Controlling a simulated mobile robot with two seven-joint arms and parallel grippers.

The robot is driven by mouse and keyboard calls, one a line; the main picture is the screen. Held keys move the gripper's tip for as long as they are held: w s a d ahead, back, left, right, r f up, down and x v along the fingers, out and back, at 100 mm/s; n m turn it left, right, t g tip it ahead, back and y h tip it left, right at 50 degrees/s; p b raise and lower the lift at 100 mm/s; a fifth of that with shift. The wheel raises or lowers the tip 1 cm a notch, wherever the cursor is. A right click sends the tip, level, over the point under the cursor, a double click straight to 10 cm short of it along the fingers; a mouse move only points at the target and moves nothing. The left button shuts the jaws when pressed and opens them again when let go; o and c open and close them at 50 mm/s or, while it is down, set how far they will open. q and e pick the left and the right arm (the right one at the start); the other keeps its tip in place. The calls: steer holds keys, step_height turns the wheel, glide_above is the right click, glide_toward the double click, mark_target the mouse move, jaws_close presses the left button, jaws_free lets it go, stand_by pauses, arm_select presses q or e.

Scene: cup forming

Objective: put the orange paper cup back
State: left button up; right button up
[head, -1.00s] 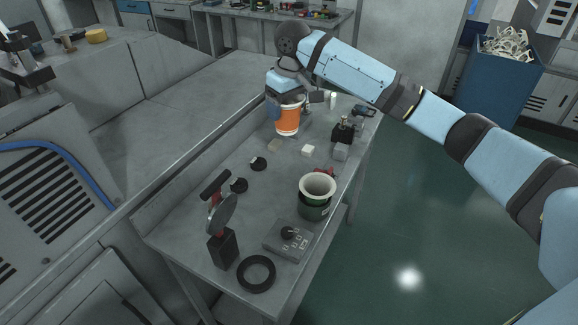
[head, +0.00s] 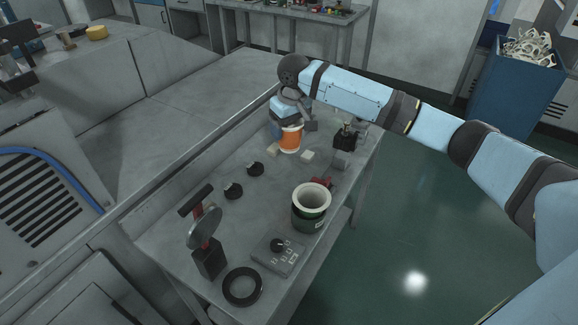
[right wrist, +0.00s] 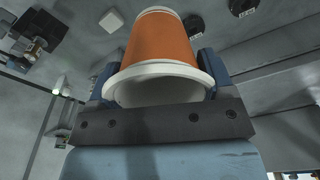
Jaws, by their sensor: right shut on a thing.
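The orange paper cup (head: 290,139) has white bands at its ends. It is at the far part of the grey workbench (head: 225,220). My right gripper (head: 288,128) is shut on it from above and behind. In the right wrist view the orange cup (right wrist: 160,42) sits between the two blue fingers, its wide white rim towards the camera. Whether its lower end touches the bench I cannot tell. A dark green container with a pale cup-like rim (head: 311,206) stands on the near right part of the bench. My left gripper is not in view.
Near the front are a magnifier-like stand (head: 207,240), a grey control box (head: 278,251) and a black ring (head: 243,286). Two black knobs (head: 244,180) and small pale blocks (head: 307,155) lie mid-bench. A black device (head: 345,138) stands right of the cup.

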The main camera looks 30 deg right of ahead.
step_height(320, 180, down, 14)
steer(key=shift+r, duration=0.25)
stand_by(0.3)
steer(key=o, duration=0.9)
steer(key=shift+f, duration=0.15)
steer(key=shift+o, duration=0.2)
steer(key=r, duration=0.4)
steer(key=s+r, duration=0.1)
steer(key=r, duration=0.7)
steer(key=shift+s+d+r, duration=0.1)
steer(key=shift+s+r, duration=0.05)
